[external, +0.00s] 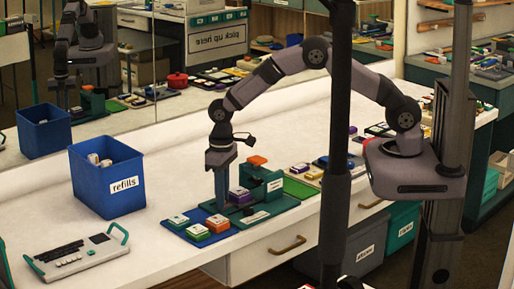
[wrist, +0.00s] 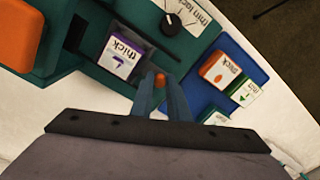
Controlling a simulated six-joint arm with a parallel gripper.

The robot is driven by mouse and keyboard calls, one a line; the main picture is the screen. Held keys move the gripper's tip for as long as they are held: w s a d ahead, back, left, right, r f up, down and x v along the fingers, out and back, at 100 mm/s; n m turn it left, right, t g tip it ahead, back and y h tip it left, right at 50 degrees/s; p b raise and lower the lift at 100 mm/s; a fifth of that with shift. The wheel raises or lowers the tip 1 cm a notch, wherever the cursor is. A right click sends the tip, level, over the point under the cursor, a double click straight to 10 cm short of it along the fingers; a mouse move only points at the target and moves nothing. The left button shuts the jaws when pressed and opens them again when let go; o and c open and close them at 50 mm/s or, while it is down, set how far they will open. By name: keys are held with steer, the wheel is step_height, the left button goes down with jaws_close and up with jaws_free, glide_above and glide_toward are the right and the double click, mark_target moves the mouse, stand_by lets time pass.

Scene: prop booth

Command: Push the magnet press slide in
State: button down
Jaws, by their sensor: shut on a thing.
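The teal magnet press (external: 271,188) stands on the white counter, with an orange top piece (external: 257,160) that also shows large in the wrist view (wrist: 18,35). A purple block with a white label reading "thick" (wrist: 117,57) sits in the slide tray (wrist: 150,64), outside the press body; it also shows in the external view (external: 239,196). My gripper (wrist: 161,88) points down at the tray's outer end, its fingers shut on a small orange knob (wrist: 160,78). In the external view my gripper (external: 221,205) hides that knob.
A blue mat (external: 207,239) with several labelled blocks lies next to the press. A black dial (wrist: 171,19) is beside the tray. A dark post partly blocks the external view.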

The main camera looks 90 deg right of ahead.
mark_target(241, 190)
steer(key=s+d, duration=0.5)
steer(key=shift+d, duration=0.1)
steer(key=c, duration=1.7)
jaws_free()
steer(key=shift+s+d, duration=0.1)
steer(key=shift+s, duration=0.05)
steer(key=shift+r, duration=0.15)
steer(key=shift+r, duration=0.3)
steer(key=shift+r+b, duration=0.7)
steer(key=shift+r, duration=2.55)
